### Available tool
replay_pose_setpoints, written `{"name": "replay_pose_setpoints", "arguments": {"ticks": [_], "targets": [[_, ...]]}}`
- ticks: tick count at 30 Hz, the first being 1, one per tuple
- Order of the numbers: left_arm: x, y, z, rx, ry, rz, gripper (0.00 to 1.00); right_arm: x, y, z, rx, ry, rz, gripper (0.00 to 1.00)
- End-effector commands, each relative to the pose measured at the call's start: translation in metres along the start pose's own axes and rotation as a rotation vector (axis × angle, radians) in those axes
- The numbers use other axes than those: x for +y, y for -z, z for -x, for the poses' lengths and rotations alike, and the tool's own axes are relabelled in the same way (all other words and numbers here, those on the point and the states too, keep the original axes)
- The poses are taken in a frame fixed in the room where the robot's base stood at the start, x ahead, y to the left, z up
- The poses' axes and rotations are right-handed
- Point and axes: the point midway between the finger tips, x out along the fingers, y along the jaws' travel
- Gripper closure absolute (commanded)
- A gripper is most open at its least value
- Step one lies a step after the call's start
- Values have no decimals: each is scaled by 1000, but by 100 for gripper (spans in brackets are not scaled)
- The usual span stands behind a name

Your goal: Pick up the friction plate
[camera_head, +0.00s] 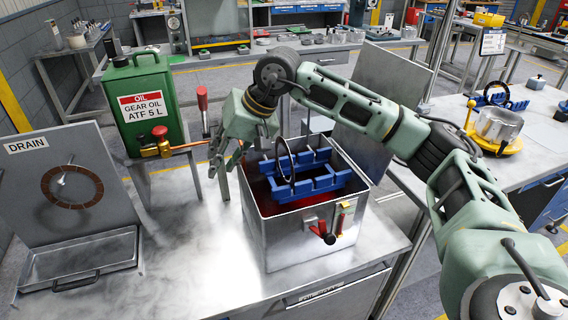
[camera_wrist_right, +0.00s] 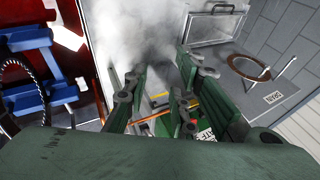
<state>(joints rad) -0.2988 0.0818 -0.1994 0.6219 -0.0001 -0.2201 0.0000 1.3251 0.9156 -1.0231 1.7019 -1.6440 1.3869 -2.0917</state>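A brown segmented friction plate (camera_head: 72,187) hangs on a peg on the grey DRAIN board (camera_head: 110,210), above a metal drain tray (camera_head: 90,250). It also shows at the upper right of the right wrist view (camera_wrist_right: 236,72). A second, dark ring (camera_head: 279,160) stands upright in a blue rack (camera_head: 325,183) inside a metal tank (camera_head: 295,250) with red liquid. My right gripper (camera_head: 225,160) is open and empty, pointing down beside the tank's back left corner, well right of the hanging plate. Its spread fingers also show in the right wrist view (camera_wrist_right: 155,100). My left gripper is out of view.
A green gear oil can (camera_head: 140,105) with a brass tap (camera_head: 155,147) stands behind the drain board. A red-handled lever (camera_head: 202,98) stands near my right gripper. Bare bench top (camera_head: 205,255) lies between the drain tray and the tank. A side table at right holds parts.

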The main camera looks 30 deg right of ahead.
Motion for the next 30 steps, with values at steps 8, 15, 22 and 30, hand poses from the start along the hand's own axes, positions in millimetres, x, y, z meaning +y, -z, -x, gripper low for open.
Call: {"name": "replay_pose_setpoints", "arguments": {"ticks": [8,15,22,30], "targets": [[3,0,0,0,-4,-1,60,105,56,96,121,-429,168,76],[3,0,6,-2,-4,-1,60,123,61,84,118,-463,176,76],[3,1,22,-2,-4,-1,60,140,66,61,118,-461,174,76],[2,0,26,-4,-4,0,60,150,69,37,121,-458,176,76]]}}
